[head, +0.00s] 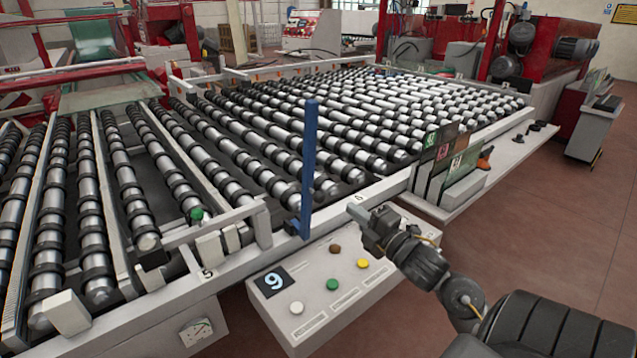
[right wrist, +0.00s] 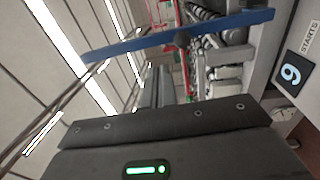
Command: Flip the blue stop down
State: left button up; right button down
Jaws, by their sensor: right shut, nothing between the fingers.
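The blue stop (head: 309,165) is a tall flat bar that stands upright at the front edge of the roller conveyor in the head view. In the right wrist view the blue stop (right wrist: 180,36) crosses the top of the picture at a slight slant. My right gripper (head: 362,219) is shut and empty. It is to the right of the stop's lower part, with a visible gap between them in the head view. My left gripper is not in view.
A control box (head: 330,283) with several coloured buttons and a number 9 label is below the stop. The conveyor rollers (head: 330,110) spread out behind it. A ledge with small signs (head: 445,160) is to the right. Open floor (head: 560,230) lies at the right.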

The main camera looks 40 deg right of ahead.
aim_at(311, 176)
jog(key=shift+r, duration=0.15)
jog(key=w+p, duration=0.1)
jog(key=w, duration=0.3)
jog(key=w+r+p, duration=0.1)
jog(key=w+p, duration=0.1)
jog(key=w, duration=0.2)
jog(key=w+p, duration=0.2)
jog(key=w, duration=0.2)
jog(key=shift+w+d+r, duration=0.2)
jog(key=shift+w+r, duration=0.1)
jog(key=shift+w, duration=0.1)
jog(key=shift+w+f+p, duration=0.1)
jog(key=shift+w+p, duration=0.25)
jog(key=shift+w, duration=0.25)
jog(key=shift+w, duration=0.1)
